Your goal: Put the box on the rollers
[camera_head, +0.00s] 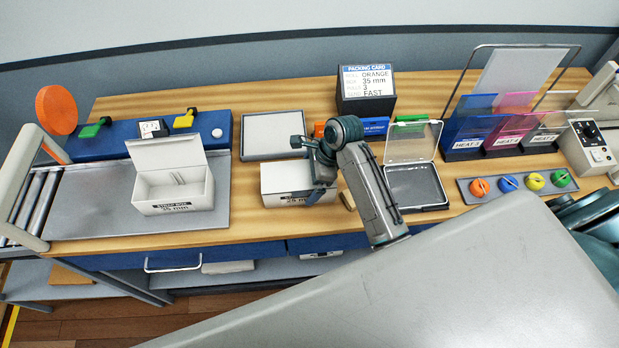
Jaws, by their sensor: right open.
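A white box (174,192) labelled 35 mm stands with its lid up on a grey plate (100,222) at the left. The metal rollers (36,200) are at the far left, just beyond the plate's left edge and partly hidden by a pale arch frame. A second white box (285,182), closed, stands mid-table. My right gripper (318,196) is open, pointing down at the right end of this second box and hiding part of it. I cannot tell whether they touch. My left gripper is not in view.
A packing card (366,84) reads orange, 35 mm, 3, fast. A clear-lidded tray (417,187), heat folders (500,148) and coloured knobs (508,183) are at the right. A grey surface covers the lower right.

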